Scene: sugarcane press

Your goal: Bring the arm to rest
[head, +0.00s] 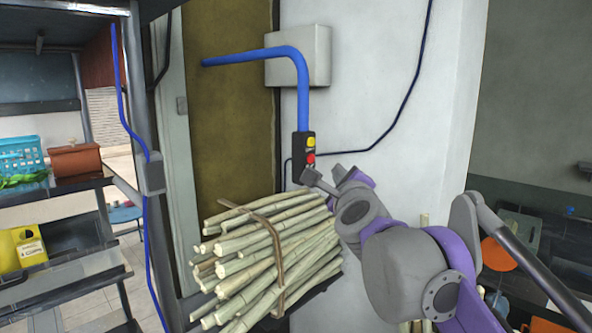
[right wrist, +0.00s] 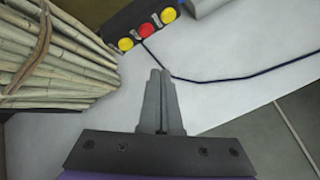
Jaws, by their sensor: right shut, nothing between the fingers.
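My right gripper (head: 309,178) reaches up from the lower right in the head view. Its tips are just below the black button box (head: 299,150), which has a yellow and a red button facing me. In the right wrist view the gripper's fingers (right wrist: 160,75) are together with nothing between them. The button box (right wrist: 120,22) lies beyond the fingertips there, with two yellow buttons and a red one between them. The fingers look apart from the box. My left gripper is in neither view.
A strapped bundle of sugarcane (head: 265,255) lies close to the left of my right arm; it also shows in the right wrist view (right wrist: 60,60). A blue pipe (head: 303,95) runs down to the button box. Shelves with a yellow box (head: 22,248) stand at the far left.

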